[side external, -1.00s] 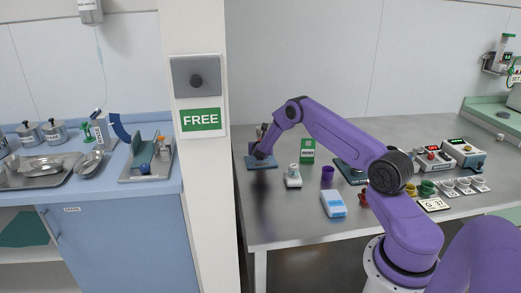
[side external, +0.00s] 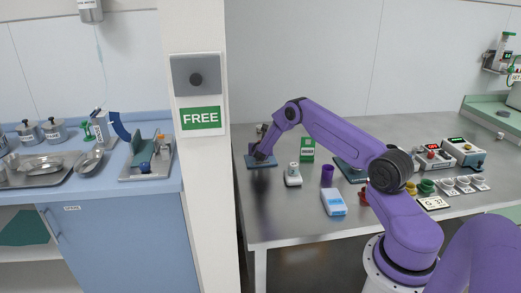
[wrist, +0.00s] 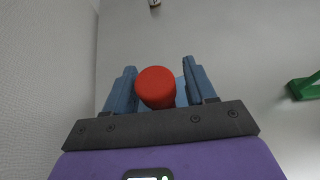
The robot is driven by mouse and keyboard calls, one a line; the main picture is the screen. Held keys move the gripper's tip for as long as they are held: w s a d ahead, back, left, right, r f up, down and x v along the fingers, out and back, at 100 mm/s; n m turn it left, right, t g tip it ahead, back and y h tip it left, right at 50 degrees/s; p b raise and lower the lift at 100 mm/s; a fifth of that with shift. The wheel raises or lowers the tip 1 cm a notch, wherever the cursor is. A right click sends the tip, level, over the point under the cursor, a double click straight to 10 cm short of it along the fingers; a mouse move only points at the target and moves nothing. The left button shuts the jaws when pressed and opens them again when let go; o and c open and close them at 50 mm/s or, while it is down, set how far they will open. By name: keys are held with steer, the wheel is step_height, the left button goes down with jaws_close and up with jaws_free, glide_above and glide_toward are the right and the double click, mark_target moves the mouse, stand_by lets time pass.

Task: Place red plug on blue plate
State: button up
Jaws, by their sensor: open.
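The red plug (wrist: 155,87) shows in the wrist view as a red round-topped cylinder between the two blue fingers of my gripper (wrist: 159,68). The fingers are open. A gap shows between the plug and the right finger; the left finger is close beside it, and I cannot tell whether they touch. A strip of blue behind the plug (wrist: 181,96) looks like part of the blue plate. In the side view the blue plate (side external: 268,163) lies at the far left of the steel table, with my gripper (side external: 258,157) low over it. The plug cannot be made out there.
A white-topped item (side external: 293,175), a green box (side external: 308,150), a purple cup (side external: 327,174) and a light blue device (side external: 334,202) stand right of the plate. A white pillar (side external: 200,200) rises beyond the table's left edge. The front left of the table is clear.

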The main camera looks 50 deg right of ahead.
steer(key=v, duration=1.2)
